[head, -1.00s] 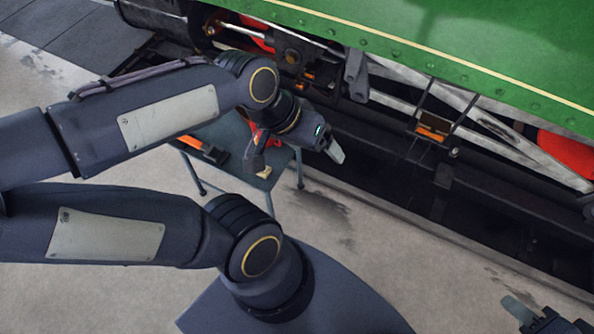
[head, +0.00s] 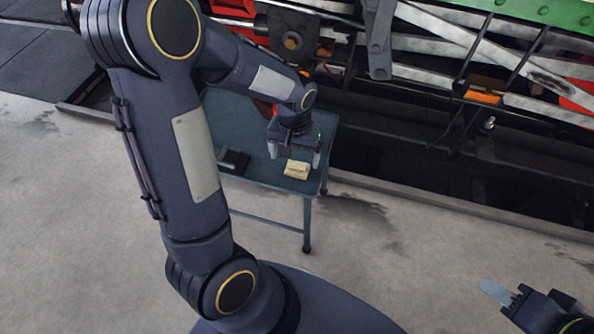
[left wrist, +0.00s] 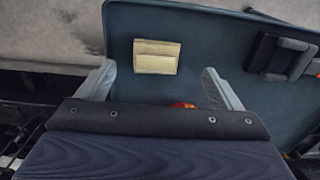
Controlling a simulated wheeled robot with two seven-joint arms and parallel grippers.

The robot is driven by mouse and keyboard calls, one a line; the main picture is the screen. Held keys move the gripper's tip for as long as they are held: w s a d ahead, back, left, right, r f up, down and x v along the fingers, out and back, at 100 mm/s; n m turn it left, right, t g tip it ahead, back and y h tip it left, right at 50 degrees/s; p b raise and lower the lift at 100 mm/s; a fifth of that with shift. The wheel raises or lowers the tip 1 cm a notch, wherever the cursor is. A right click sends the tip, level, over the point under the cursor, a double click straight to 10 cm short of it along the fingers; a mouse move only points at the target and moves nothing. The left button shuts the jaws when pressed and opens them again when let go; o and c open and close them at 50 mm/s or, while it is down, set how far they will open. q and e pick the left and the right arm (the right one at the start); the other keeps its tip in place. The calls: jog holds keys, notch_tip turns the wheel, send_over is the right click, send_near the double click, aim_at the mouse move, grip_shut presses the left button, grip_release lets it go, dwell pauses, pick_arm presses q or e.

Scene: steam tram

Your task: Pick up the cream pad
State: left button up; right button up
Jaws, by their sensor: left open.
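The cream pad (head: 297,169) lies on a small blue-grey table (head: 262,175) near its front right corner. It also shows in the left wrist view (left wrist: 156,57), flat on the tabletop, past the fingertips and between their lines. My left gripper (head: 294,158) is open above the table, just behind the pad in the head view. In the left wrist view its two fingers (left wrist: 160,78) stand wide apart with nothing between them. My right gripper (head: 497,292) is only partly in view at the lower right, away from the table; one finger shows clearly.
A dark block-like object (head: 233,160) lies on the table left of the pad, and in the left wrist view it is at the upper right (left wrist: 281,56). Something red shows beneath my left gripper. The tram's rods and black frame (head: 420,110) stand close behind the table. The floor in front is clear.

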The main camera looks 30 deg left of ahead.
aim_at(297, 165)
pick_arm(q)
jog(key=f+b, duration=0.1)
jog(key=f, duration=0.1)
jog(key=f+b, duration=0.1)
jog(key=f, duration=0.2)
jog(key=shift+w+d+b, duration=0.1)
jog(key=shift+d+b, duration=0.1)
jog(key=shift+b, duration=0.1)
jog(key=c, duration=1)
jog(key=shift+c, duration=0.2)
jog(key=shift+r, duration=0.2)
